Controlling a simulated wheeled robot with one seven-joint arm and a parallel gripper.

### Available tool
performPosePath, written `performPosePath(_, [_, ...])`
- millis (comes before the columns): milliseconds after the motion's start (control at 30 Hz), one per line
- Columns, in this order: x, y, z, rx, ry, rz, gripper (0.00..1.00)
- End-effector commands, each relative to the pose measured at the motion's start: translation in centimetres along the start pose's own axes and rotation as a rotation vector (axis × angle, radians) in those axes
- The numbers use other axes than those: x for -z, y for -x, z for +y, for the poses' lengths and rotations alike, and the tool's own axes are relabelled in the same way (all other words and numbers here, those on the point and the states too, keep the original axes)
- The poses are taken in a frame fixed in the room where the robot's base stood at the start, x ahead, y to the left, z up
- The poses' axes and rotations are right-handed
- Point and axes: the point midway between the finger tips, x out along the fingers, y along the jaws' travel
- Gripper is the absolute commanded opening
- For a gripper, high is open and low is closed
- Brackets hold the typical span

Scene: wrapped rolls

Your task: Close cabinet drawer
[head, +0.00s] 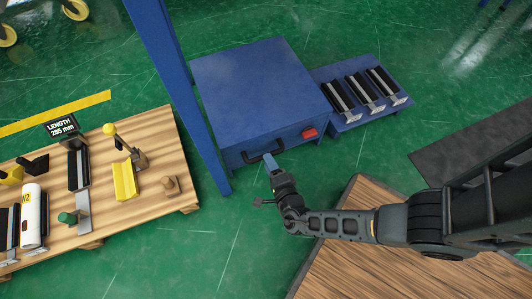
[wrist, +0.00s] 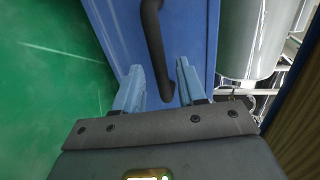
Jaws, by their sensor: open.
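The blue cabinet (head: 252,88) stands on the green floor at the upper middle of the head view. Its front face bears a black bar handle (head: 256,157). How far the drawer stands out is not clear from this angle. My gripper (head: 269,161) is at the handle, in front of the cabinet's front face. In the wrist view, the blue front panel (wrist: 190,30) fills the middle, and the black handle (wrist: 155,45) runs down to between the two light-blue fingers of my gripper (wrist: 159,82). The fingers are apart, one on each side of the handle's lower end. Contact cannot be told.
A red block (head: 309,133) sits on the cabinet front. A blue rack (head: 345,123) with black and silver pieces stands at the right. A wooden table (head: 160,125) with tools is at the left, and a blue post (head: 175,75) stands beside the cabinet.

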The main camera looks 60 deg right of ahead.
Motion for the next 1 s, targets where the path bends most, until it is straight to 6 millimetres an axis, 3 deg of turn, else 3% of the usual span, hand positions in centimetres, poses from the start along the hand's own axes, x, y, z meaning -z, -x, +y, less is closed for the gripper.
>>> performPosePath(100, [0.1, 1.7, -0.2, -0.002, 0.002, 0.001, 0.4])
performPosePath(267, [0.1, 2.8, 0.0, -0.002, 0.0, 0.002, 0.4])
performPosePath(867, [0.1, 2.9, 0.1, -0.001, -0.001, 0.002, 0.4])
performPosePath(1000, [1.6, 3.2, 0.4, -0.036, -0.087, 0.026, 0.4])
